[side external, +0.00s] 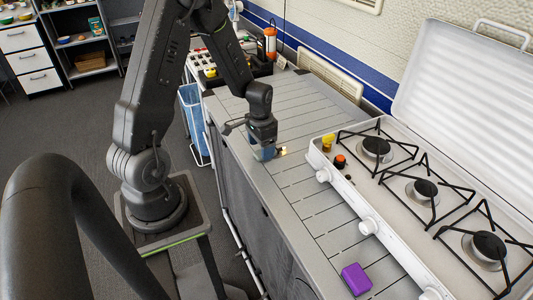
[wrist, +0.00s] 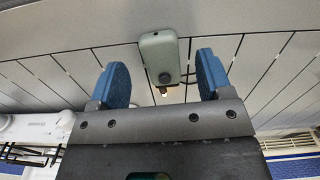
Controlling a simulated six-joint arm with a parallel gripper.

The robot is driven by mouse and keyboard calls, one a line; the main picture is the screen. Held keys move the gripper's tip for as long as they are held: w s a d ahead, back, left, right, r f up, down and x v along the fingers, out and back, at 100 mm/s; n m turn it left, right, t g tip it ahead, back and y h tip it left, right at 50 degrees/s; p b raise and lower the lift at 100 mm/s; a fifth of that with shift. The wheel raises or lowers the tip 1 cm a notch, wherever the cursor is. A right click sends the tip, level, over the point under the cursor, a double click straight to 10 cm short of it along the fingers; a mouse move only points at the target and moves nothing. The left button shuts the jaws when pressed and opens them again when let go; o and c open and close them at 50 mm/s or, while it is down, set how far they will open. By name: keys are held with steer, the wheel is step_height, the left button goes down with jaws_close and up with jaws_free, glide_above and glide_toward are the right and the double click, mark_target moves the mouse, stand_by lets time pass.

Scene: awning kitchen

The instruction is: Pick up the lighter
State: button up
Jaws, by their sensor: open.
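A grey-green rounded object with a dark neck and a small bright tip, apparently the lighter (wrist: 157,52), shows in the wrist view over the slatted countertop. It appears between my two blue fingertips and a little beyond them, with a gap on each side. In the side external view only a small bright end of it (side external: 283,151) seems to show beside the fingers; the rest is hidden. My gripper (side external: 264,153) is open and points down low over the countertop; it also shows in the wrist view (wrist: 160,80). I cannot tell its exact height.
The white gas stove (side external: 400,215) with raised lid stands to the right. A yellow item (side external: 328,141) and an orange-and-black item (side external: 340,161) are at its near left corner. A purple box (side external: 356,279) lies on the countertop (side external: 305,205) in front. The slats between are clear.

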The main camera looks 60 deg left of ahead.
steer(key=shift+f, duration=1.2)
steer(key=c, duration=1)
